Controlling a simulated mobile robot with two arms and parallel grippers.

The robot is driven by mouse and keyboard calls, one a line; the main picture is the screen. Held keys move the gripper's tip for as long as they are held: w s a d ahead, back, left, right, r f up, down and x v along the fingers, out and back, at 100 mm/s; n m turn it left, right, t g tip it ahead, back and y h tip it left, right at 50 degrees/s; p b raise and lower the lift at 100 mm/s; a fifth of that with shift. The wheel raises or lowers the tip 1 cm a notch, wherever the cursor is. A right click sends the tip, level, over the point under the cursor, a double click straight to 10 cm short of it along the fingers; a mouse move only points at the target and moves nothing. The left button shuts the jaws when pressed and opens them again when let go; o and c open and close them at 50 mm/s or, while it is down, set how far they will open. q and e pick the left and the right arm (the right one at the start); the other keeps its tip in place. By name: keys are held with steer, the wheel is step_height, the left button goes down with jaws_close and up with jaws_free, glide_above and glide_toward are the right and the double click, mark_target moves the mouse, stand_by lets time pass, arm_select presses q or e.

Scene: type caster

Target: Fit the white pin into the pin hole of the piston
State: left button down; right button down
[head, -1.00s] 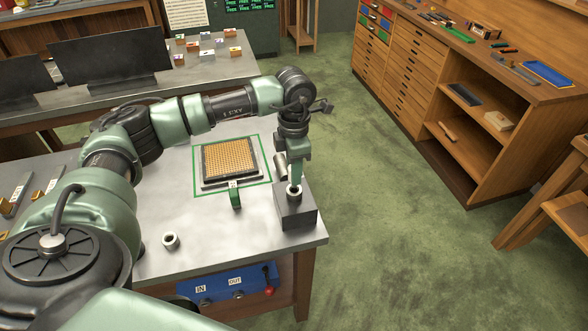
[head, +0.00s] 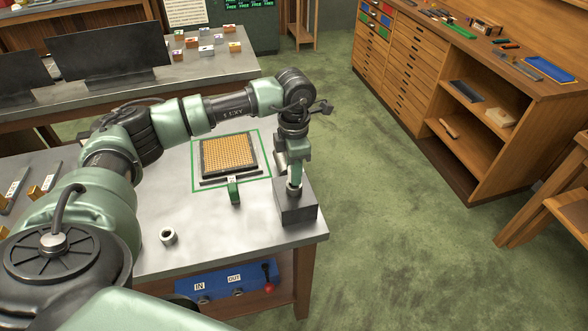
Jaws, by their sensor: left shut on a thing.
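My left gripper (head: 294,182) points down over the dark block at the right front of the table. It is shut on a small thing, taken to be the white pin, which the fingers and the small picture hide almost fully. A short grey metal cylinder, apparently the piston (head: 294,192), stands upright on the block right under the fingertips. I cannot tell whether the pin is inside its hole or just above it. My right gripper is not in view.
The dark block (head: 298,210) stands near the table's right edge. A loose hollow metal ring (head: 168,236) lies at the front left. A tan grid plate (head: 229,155) lies inside a green outline, with a green clip (head: 234,190) before it. The front middle of the table is clear.

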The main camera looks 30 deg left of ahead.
arm_select(q)
steer(key=shift+f+b, duration=0.6)
steer(key=shift+f, duration=0.15)
steer(key=c, duration=1)
jaws_free()
steer(key=shift+c, duration=0.2)
step_height(320, 180, up, 7)
steer(key=shift+w+f+b, duration=0.1)
steer(key=shift+f+b, duration=0.05)
steer(key=shift+b, duration=0.85)
steer(key=shift+r, duration=0.55)
